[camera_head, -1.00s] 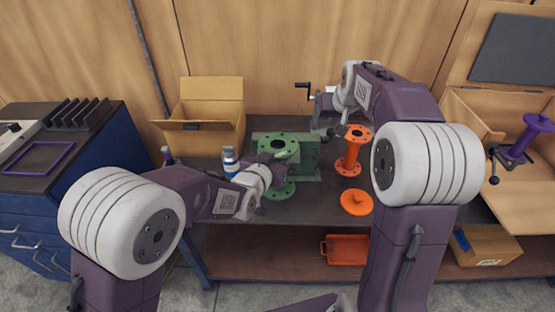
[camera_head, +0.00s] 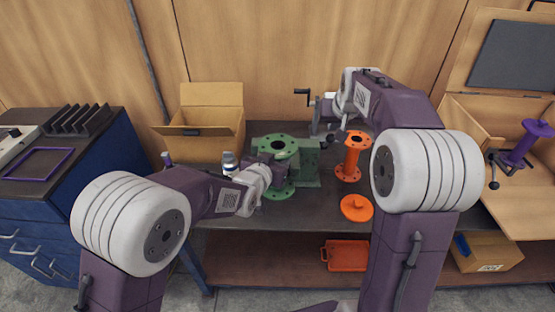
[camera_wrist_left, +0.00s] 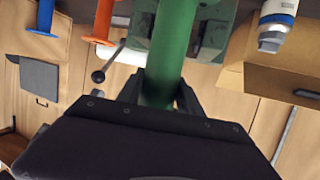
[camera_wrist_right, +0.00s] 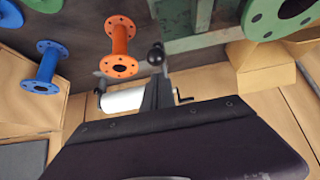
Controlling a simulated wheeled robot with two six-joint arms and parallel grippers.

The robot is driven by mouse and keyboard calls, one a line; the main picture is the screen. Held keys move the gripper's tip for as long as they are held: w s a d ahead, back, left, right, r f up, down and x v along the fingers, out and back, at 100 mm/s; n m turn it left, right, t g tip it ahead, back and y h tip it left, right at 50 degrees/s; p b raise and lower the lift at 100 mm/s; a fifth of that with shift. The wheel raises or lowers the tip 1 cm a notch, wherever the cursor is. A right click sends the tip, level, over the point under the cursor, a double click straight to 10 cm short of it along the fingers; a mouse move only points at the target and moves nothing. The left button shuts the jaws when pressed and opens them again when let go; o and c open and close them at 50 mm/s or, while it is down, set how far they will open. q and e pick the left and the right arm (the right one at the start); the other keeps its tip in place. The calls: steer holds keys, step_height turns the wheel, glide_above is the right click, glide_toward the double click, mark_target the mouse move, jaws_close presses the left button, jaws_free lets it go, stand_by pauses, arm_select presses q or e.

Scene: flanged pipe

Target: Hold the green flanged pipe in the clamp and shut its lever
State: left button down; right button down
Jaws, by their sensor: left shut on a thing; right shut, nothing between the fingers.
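The green flanged pipe (camera_head: 276,146) stands upright at the green clamp (camera_head: 307,168) on the bench. I cannot tell whether it is fully seated. My left gripper (camera_head: 272,170) is shut around the pipe's middle; the left wrist view shows the green tube (camera_wrist_left: 176,45) between the fingers (camera_wrist_left: 160,95). My right gripper (camera_head: 326,134) is shut and empty at the clamp's right side. In the right wrist view its closed fingertips (camera_wrist_right: 157,82) are close to a black-knobbed lever (camera_wrist_right: 156,55). Contact with the lever is unclear.
An orange flanged pipe (camera_head: 352,158) and an orange lid-like disc (camera_head: 357,207) are right of the clamp. A bottle (camera_head: 229,161) and an open carton (camera_head: 212,120) stand left. A blue flanged pipe (camera_wrist_right: 46,66) shows in the right wrist view. A crank (camera_head: 303,93) rises behind.

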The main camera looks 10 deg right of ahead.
arm_select(q)
steer(key=shift+w+d+r, duration=0.1)
steer(key=shift+w+d, duration=0.1)
steer(key=shift+w, duration=0.55)
steer(key=shift+w+d+f, duration=0.1)
steer(key=shift+w+d, duration=0.15)
steer(key=shift+w, duration=0.55)
steer(key=shift+w+d+r, duration=0.1)
steer(key=shift+w+d, duration=0.1)
steer(key=shift+w, duration=0.55)
steer(key=shift+a, duration=0.2)
arm_select(e)
steer(key=shift+f, duration=0.1)
